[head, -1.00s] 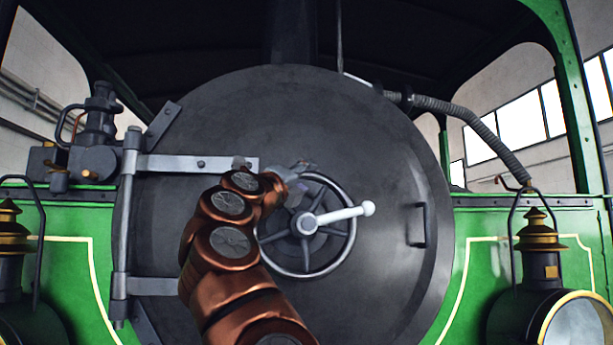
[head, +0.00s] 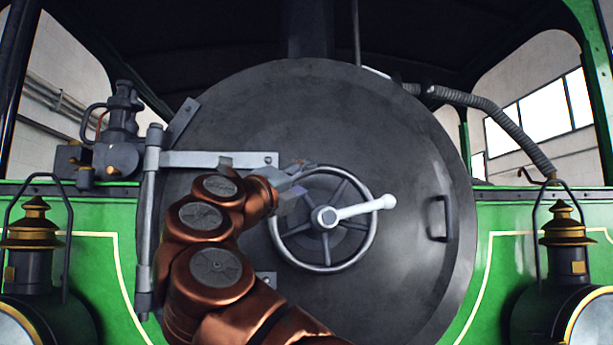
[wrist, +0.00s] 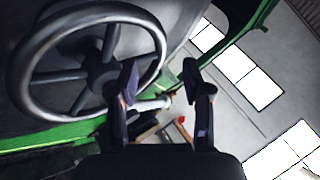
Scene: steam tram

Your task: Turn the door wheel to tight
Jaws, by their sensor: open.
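The door wheel (head: 371,237) is a grey spoked handwheel at the middle of the round black boiler door (head: 320,100). A pale handle with a knob (head: 370,207) reaches right from its hub, tilted slightly up. In the wrist view the wheel (wrist: 30,95) fills the upper left. My gripper (head: 300,178) is at the wheel's upper left rim in the head view, its fingertips partly hidden. In the wrist view my gripper (wrist: 160,78) is open, its fingers apart with nothing between them; the left finger overlaps the wheel's right side. I cannot tell whether it touches the rim.
A hinge strap (head: 215,160) crosses the door's left side. A fixed door handle (head: 437,218) stands right of the wheel. Brass-topped lamps (head: 565,240) and (head: 35,235) flank the door. A ribbed hose (head: 495,118) hangs at upper right.

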